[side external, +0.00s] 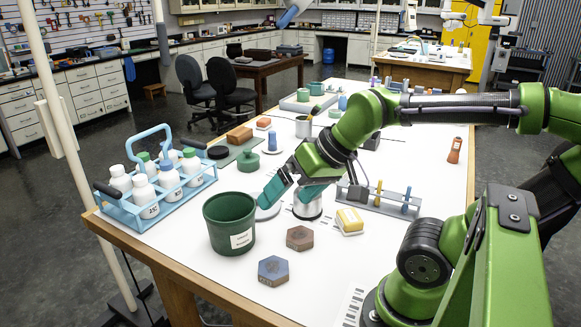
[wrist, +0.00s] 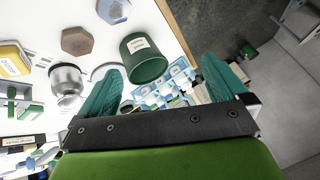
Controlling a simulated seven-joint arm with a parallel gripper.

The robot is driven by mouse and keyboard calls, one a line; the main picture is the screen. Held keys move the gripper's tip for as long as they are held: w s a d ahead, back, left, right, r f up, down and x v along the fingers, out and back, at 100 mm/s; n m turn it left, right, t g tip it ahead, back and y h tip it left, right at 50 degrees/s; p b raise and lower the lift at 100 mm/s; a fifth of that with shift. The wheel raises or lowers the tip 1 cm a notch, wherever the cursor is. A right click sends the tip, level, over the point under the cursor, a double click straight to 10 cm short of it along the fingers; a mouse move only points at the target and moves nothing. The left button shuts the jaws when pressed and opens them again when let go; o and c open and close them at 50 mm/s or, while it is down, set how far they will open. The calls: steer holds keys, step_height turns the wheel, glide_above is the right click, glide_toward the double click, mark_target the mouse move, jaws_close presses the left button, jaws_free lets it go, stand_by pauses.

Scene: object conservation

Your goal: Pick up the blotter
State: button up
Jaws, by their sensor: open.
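My gripper (side external: 287,200) is open, with two teal fingers pointing down over the white bench top. It also shows in the wrist view (wrist: 163,63), with nothing between its fingers. A pale grey disc (side external: 266,212) lies by the left finger, partly hidden. A metal pot (side external: 308,208) stands close to the other finger; I cannot tell whether they touch. A dark green bucket (side external: 229,236) stands left of the gripper. I cannot tell for certain which thing is the blotter.
A blue carrier (side external: 158,212) of white bottles stands at the left edge. Brown (side external: 300,238) and blue (side external: 273,270) hexagonal blocks lie in front. A yellow block (side external: 349,220) and a tube rack (side external: 385,203) are at right. A green lidded pot (side external: 248,161) stands behind.

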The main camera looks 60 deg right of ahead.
steer(key=w+d+f+m+g+h, duration=0.1)
steer(key=d+f+m, duration=0.1)
steer(key=d+m, duration=0.3)
steer(key=w+d+f+m+g+h, duration=0.1)
steer(key=d+f+m+g, duration=0.1)
steer(key=d, duration=0.6)
steer(key=m+g, duration=0.4)
steer(key=m, duration=1.2)
glide_above(350, 215)
step_height(350, 215, down, 3)
steer(key=f, duration=1.1)
steer(key=shift+s+d+f, duration=0.1)
steer(key=shift+s+d, duration=0.1)
steer(key=shift+w+a+f, duration=0.1)
steer(key=shift+a+f, duration=0.05)
steer(key=shift+f, duration=1.15)
steer(key=shift+w+a+f, duration=0.1)
steer(key=shift+f, duration=1.2)
steer(key=c, duration=0.9)
